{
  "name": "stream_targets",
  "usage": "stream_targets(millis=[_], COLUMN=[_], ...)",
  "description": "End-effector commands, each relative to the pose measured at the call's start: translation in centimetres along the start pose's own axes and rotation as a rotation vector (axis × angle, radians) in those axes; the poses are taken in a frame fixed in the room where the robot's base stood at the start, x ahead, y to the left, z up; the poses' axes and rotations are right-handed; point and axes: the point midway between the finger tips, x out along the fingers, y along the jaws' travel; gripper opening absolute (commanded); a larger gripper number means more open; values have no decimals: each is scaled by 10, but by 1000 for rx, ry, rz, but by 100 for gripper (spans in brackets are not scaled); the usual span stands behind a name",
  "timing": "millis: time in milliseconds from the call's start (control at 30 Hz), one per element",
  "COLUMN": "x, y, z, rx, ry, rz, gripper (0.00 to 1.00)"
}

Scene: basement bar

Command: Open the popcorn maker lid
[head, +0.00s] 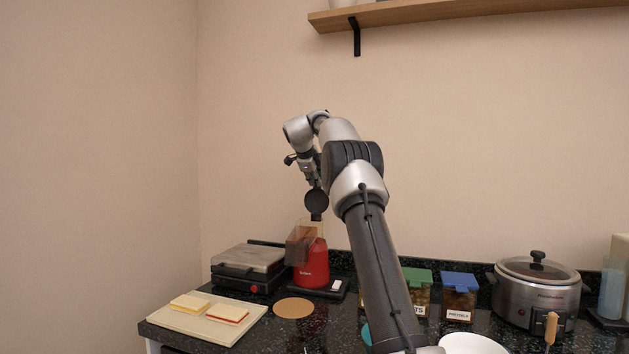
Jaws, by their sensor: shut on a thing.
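The popcorn maker (312,268) is a red body with a brown see-through hood (299,246) on its upper left side. It stands on the dark counter at the left. My gripper (314,183) points down above it and is shut. A round black piece (316,203) with a short stub below it is at my fingertips, above the popcorn maker. Whether this piece is joined to the popcorn maker or is its lid, I cannot tell. The fingers are small and dark, so the grip itself is unclear.
A board (206,317) with stacked slices and a round tan mat (293,308) lie in front. Right are lidded boxes (459,296) and a slow cooker (538,292). A shelf (450,15) is above.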

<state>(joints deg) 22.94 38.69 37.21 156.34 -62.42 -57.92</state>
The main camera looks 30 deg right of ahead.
Motion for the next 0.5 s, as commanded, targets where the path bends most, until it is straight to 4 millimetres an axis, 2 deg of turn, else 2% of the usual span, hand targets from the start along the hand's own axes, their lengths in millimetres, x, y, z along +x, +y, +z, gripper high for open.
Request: stream_targets(millis=[67, 500], x=[9, 13], y=[3, 2], z=[-2, -3], rx=[-1, -4], ry=[9, 12], rz=[28, 72], gripper=[0, 0])
